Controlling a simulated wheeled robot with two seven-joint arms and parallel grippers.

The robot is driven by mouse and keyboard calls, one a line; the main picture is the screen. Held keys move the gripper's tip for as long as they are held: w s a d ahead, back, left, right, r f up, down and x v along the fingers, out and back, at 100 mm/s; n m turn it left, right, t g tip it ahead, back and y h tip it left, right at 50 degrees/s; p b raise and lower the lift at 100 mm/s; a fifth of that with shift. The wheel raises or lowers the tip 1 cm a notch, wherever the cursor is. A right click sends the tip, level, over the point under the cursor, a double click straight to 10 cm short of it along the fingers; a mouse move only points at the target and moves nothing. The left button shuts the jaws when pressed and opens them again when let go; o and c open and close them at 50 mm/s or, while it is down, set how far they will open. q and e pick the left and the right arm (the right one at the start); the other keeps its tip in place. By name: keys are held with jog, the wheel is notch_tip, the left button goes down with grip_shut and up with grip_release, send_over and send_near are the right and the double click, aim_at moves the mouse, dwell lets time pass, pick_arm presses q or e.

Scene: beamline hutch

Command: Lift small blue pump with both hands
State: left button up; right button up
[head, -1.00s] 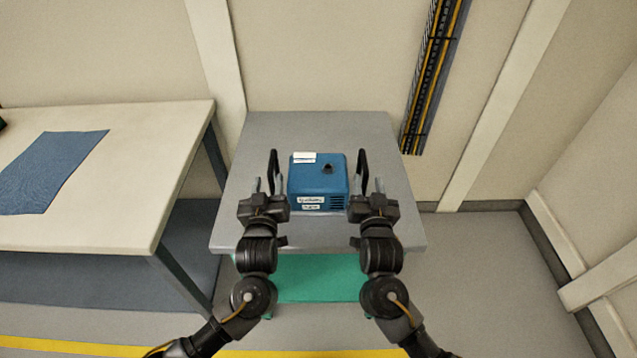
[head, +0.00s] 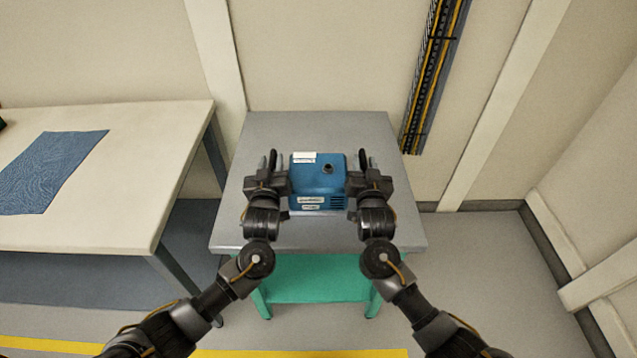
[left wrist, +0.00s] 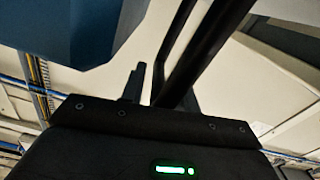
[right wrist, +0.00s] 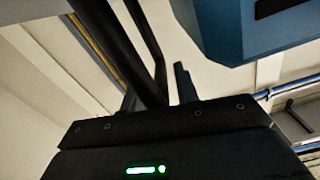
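The small blue pump (head: 318,180) sits on the grey top of a small table, with white labels and a dark port on its top. A black loop handle (head: 273,155) stands at its left side and another black handle (head: 363,155) at its right. My left gripper (head: 272,164) is open, with its fingers on either side of the left handle. My right gripper (head: 367,164) is open likewise around the right handle. The wrist views show the handles (left wrist: 205,50) (right wrist: 115,50) between the fingers, and the pump's blue body (left wrist: 75,28) (right wrist: 255,25) beside them.
The small table (head: 318,130) has clear room behind the pump and a green lower shelf (head: 318,278). A pale bench (head: 120,180) with a blue cloth (head: 52,172) stands at the left. A cable tray (head: 434,80) runs down the back wall.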

pick_arm(q)
grip_shut()
pick_arm(e)
grip_shut()
dwell(0.8)
pick_arm(q)
jog(key=shift+r, duration=0.2)
pick_arm(e)
jog(key=shift+r, duration=0.2)
